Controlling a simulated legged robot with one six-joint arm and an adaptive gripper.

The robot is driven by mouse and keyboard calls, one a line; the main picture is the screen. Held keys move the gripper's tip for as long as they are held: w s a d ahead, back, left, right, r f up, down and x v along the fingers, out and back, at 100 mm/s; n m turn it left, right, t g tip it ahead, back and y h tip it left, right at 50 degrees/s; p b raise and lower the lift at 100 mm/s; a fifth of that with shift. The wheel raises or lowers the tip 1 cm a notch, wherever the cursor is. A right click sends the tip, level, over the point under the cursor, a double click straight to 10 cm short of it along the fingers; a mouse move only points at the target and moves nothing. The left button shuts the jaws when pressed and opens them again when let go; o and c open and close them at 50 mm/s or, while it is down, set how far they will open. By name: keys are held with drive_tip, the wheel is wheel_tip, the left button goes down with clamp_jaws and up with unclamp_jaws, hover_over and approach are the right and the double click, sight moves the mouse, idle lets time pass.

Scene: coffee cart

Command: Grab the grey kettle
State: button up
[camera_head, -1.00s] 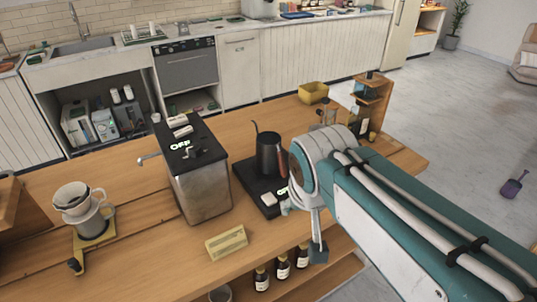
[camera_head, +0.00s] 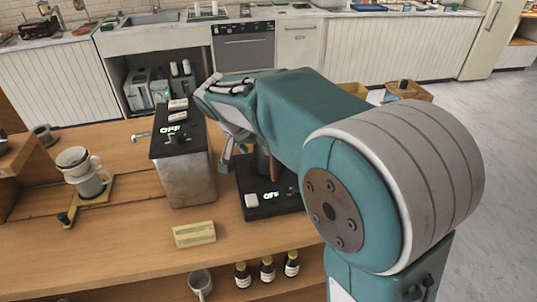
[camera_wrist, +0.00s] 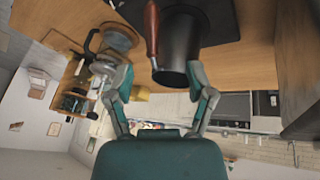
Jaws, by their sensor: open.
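The grey kettle (camera_wrist: 182,42) is a dark cylinder with a reddish-brown handle (camera_wrist: 152,30), seen upside down in the wrist view. It stands on a black base (camera_head: 265,200) marked OFF, on the wooden counter. In the head view my arm hides most of the kettle; a dark strip of it (camera_head: 262,162) shows. My gripper (camera_wrist: 160,72) is open, with one finger to each side of the kettle's near end in the wrist view. The right fingertip looks close to the kettle; I cannot tell whether it touches. In the head view the gripper is partly hidden behind my arm.
A metal box with a black top (camera_head: 185,170) stands left of the base. A yellowish block (camera_head: 194,234) lies at the front of the counter. A pour-over stand (camera_head: 85,180) is at the left.

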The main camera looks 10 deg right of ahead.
sight(271, 162)
drive_tip(key=x, duration=0.3)
drive_tip(key=d+x, duration=0.1)
drive_tip(key=x, duration=0.6)
drive_tip(key=shift+w+d+r, duration=0.2)
drive_tip(key=shift+d, duration=0.1)
drive_tip(key=shift+a+f, duration=0.15)
drive_tip(key=shift+f, duration=0.05)
drive_tip(key=shift+d, duration=0.2)
clamp_jaws()
